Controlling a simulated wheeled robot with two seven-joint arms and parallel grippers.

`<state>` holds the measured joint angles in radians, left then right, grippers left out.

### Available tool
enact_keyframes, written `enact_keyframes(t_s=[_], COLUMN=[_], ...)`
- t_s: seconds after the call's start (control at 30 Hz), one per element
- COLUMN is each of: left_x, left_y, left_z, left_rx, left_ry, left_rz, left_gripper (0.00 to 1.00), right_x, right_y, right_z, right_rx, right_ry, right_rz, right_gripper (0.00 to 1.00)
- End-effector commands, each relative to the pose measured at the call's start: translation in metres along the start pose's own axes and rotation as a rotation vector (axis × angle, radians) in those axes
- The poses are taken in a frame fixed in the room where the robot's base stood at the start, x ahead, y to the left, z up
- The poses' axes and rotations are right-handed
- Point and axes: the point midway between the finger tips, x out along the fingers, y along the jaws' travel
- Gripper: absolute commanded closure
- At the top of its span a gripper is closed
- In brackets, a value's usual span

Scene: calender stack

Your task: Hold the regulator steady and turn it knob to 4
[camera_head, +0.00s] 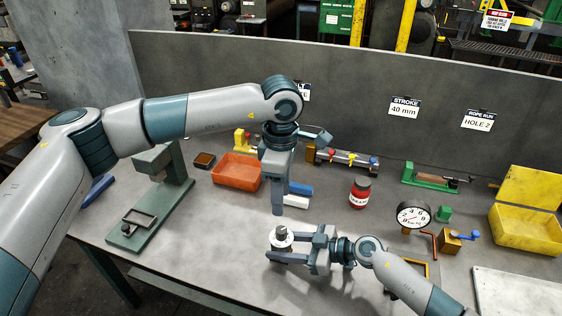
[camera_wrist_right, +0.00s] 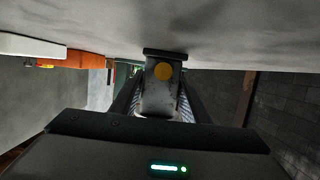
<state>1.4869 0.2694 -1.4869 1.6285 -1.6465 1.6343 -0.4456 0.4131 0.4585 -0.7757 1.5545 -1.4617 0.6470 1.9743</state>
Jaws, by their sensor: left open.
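The regulator (camera_head: 281,236) is a small silver-grey body with a round top, standing upright on the grey table. My right gripper (camera_head: 288,246) reaches in from the right with one finger on each side of it, apparently closed on its body. In the right wrist view the grey regulator body (camera_wrist_right: 158,98), with an orange dot, sits between the fingers (camera_wrist_right: 156,106). My left gripper (camera_head: 279,208) points down just above and behind the regulator; it is open and empty. The knob's scale and setting are too small to read.
A round dial gauge (camera_head: 413,215) and a red jar (camera_head: 360,192) stand to the right. An orange tray (camera_head: 237,171) and a green stand (camera_head: 150,215) are to the left. A yellow box (camera_head: 526,230) is far right. The table in front of the regulator is clear.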

Motion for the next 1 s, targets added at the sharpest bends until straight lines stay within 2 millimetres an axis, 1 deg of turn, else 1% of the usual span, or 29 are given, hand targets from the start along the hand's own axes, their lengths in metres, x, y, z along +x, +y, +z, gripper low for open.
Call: enact_keyframes(t_s=[0.03,0.07,0.37,0.57,0.67,0.77,1.0], left_x=[0.000,0.000,0.000,0.000,0.000,0.000,0.000], left_y=[0.000,0.000,0.000,0.000,0.000,0.000,0.000], left_z=[0.000,0.000,0.000,0.000,0.000,0.000,0.000], left_rx=[0.000,0.000,0.000,0.000,0.000,0.000,0.000], left_ry=[0.000,0.000,0.000,0.000,0.000,0.000,0.000], left_rz=[0.000,0.000,0.000,0.000,0.000,0.000,0.000], left_gripper=[0.58,0.58,0.58,0.58,0.58,0.58,0.58], right_x=[0.000,0.000,-0.001,-0.011,-0.021,-0.036,-0.079], right_y=[0.000,0.000,0.000,0.001,0.001,0.001,0.001], right_z=[0.001,0.000,0.000,0.001,0.001,0.001,0.002], right_rx=[0.000,0.000,0.000,0.000,-0.001,0.000,0.001], right_ry=[-0.001,0.000,0.000,-0.001,-0.001,-0.002,-0.003], right_rz=[0.000,0.000,0.001,0.002,0.002,0.002,0.001], right_gripper=[0.45,0.42,0.42,0.42,0.42,0.42,0.42])
